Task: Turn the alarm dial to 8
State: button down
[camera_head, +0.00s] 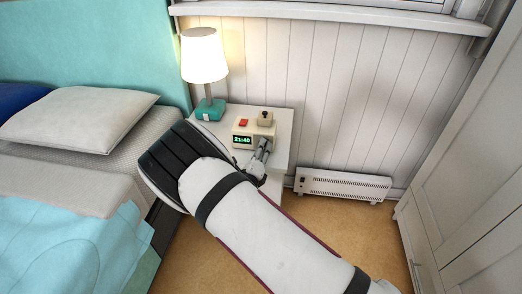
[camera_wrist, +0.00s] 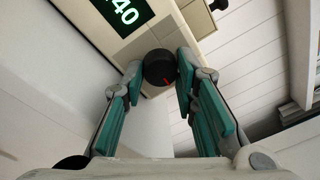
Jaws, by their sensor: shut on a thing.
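The alarm clock (camera_head: 250,133) is a cream box on the white nightstand, with a green display (camera_head: 242,140) reading 21:40 in the head view. Its display (camera_wrist: 122,14) shows partly in the wrist view. The alarm dial (camera_wrist: 159,68) is a round black knob with a red mark, on the clock's front face. My gripper (camera_wrist: 160,70) has its two teal-padded fingers closed on either side of the dial. In the head view my gripper (camera_head: 263,146) is at the clock's front right, and the dial is hidden there. Numbers around the dial cannot be read.
A lit lamp (camera_head: 203,62) with a teal base stands left of the clock on the nightstand (camera_head: 283,121). A red button (camera_head: 243,122) and a dark-topped knob (camera_head: 265,118) are on top of the clock. The bed is left, a white heater (camera_head: 342,186) right.

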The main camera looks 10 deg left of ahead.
jog(key=m+p, duration=0.2)
jog(key=m, duration=0.1)
jog(key=shift+m, duration=0.4)
jog(key=m+p, duration=0.1)
jog(key=m, duration=0.3)
jog(key=shift+g+y, duration=0.3)
jog(key=shift+g, duration=0.1)
jog(key=shift+m, duration=0.3)
jog(key=c, duration=1.5)
grip_release()
jog(key=shift+c, duration=0.2)
jog(key=s+a+r, duration=0.1)
jog(key=s, duration=1.1)
jog(key=shift+a, duration=0.2)
